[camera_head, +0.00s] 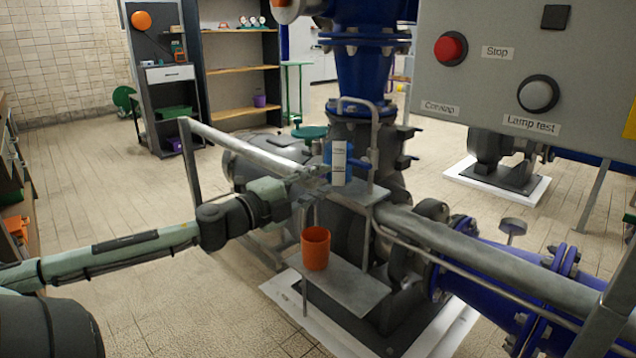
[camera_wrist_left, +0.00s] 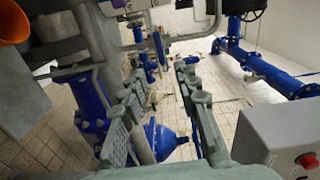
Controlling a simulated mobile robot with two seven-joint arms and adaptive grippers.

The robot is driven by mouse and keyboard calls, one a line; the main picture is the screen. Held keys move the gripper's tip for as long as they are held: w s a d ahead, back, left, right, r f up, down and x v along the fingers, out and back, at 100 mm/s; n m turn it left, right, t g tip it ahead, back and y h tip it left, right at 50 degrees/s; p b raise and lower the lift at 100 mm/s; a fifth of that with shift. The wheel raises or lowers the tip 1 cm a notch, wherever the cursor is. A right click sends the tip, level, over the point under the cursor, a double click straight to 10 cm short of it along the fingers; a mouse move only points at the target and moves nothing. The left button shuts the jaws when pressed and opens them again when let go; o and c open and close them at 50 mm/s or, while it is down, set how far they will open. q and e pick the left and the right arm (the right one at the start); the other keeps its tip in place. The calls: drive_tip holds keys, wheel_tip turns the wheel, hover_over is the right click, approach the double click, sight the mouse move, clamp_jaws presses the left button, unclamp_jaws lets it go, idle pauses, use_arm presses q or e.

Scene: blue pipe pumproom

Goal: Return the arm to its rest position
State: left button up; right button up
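My left arm (camera_head: 120,248) reaches in from the left, stretched out over the pump. My left gripper (camera_head: 318,184) is beside a white and blue cylinder (camera_head: 339,165), which stands upright on a small upper plate. In the left wrist view the two fingers of the gripper (camera_wrist_left: 160,95) are spread apart with nothing held between them. An orange cup (camera_head: 315,249) stands on a lower plate below the gripper; its orange also shows at the upper left of the wrist view (camera_wrist_left: 12,22). My right gripper is not in view.
A metal handrail (camera_head: 240,146) runs close behind the gripper. The pump pipe (camera_head: 480,250) runs right. A grey control panel (camera_head: 500,85) with a red stop button (camera_head: 450,48) hangs at upper right. Shelves (camera_head: 240,70) stand at the back. Tiled floor at left is clear.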

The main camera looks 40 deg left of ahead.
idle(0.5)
use_arm(q)
drive_tip(key=s+a+f+n+g+y, duration=0.1)
drive_tip(key=s+a+f+n+y, duration=0.1)
drive_tip(key=a+f+n+y, duration=0.3)
drive_tip(key=s+a+f+n+g+y, duration=0.1)
drive_tip(key=s+a+f+n, duration=0.1)
drive_tip(key=f, duration=0.4)
drive_tip(key=s+f+n+g+y, duration=0.1)
drive_tip(key=s+f+n+g, duration=0.25)
drive_tip(key=f, duration=0.55)
drive_tip(key=s+f+n+g+y, duration=0.1)
drive_tip(key=s+f+n+g, duration=0.15)
drive_tip(key=s+f, duration=0.45)
drive_tip(key=s+d+f+n+g+h, duration=0.2)
drive_tip(key=s+d+f+g, duration=0.1)
drive_tip(key=d+f, duration=0.7)
drive_tip(key=s+d+f+n+g+h, duration=0.2)
drive_tip(key=s+d+f, duration=0.4)
drive_tip(key=d+f, duration=0.4)
drive_tip(key=d+g+h, duration=0.1)
drive_tip(key=d+g, duration=0.1)
drive_tip(key=d, duration=0.2)
drive_tip(key=shift+s+d, duration=0.2)
drive_tip(key=shift+s, duration=0.1)
